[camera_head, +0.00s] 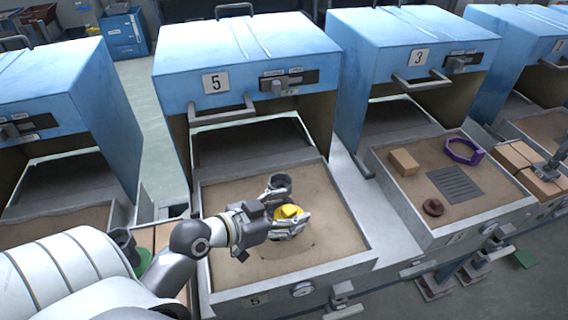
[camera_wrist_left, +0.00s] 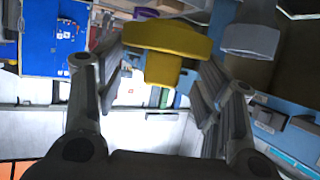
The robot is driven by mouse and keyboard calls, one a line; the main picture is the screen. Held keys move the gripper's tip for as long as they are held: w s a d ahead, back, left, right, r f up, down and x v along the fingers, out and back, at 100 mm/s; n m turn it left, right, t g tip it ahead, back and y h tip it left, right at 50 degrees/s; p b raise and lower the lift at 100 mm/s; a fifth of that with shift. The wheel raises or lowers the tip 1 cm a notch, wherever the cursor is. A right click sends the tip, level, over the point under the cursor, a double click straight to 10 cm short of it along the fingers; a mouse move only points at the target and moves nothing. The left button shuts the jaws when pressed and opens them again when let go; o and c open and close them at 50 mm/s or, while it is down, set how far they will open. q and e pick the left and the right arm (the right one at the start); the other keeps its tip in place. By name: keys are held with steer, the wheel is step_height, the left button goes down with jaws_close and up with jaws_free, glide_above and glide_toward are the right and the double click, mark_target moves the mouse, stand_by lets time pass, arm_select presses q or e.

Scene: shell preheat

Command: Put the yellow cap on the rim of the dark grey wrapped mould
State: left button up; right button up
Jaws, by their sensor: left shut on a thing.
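My left gripper (camera_head: 288,214) is shut on the yellow cap (camera_head: 291,211), above the sand bed of the unit marked 5. The wrist view shows the cap (camera_wrist_left: 168,50) between the fingers, with its stem toward the palm. A dark grey cup-like piece (camera_head: 278,184), which looks like the wrapped mould, is just beyond the cap. A grey rimmed piece (camera_wrist_left: 252,38) is right of the cap in the wrist view, apart from it. The fingers hide part of the cap. A grey mechanism (camera_head: 556,163) at the right edge may be my right gripper; its jaws are unclear.
The blue hood (camera_head: 235,45) stands open behind the sand tray (camera_head: 365,255). In the tray marked 3 are a tan block (camera_head: 403,162), a purple ring (camera_head: 464,152), a dark grate (camera_head: 455,185) and a brown round piece (camera_head: 433,207). Tan boxes (camera_head: 525,165) are at the right.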

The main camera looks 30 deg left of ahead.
arm_select(q)
steer(key=s+a+r+n+t+y+p, duration=0.1)
steer(key=s+a+r+n+y+p, duration=0.15)
steer(key=r+p, duration=0.3)
steer(key=s+a+r+n+y+p, duration=0.2)
steer(key=r+y+p, duration=0.15)
steer(key=r, duration=0.35)
arm_select(e)
step_height(320, 180, up, 12)
steer(key=s+a, duration=0.1)
arm_select(q)
steer(key=b, duration=1.4)
glide_above(278, 180)
steer(key=s+d, duration=0.2)
steer(key=s, duration=0.1)
steer(key=f, duration=1.3)
steer(key=shift+w, duration=0.25)
arm_select(e)
step_height(278, 180, down, 15)
steer(key=shift+s+a, duration=0.2)
steer(key=shift+s, duration=0.25)
steer(key=shift+r, duration=0.1)
arm_select(q)
steer(key=o, duration=1)
arm_select(e)
steer(key=shift+d, duration=0.2)
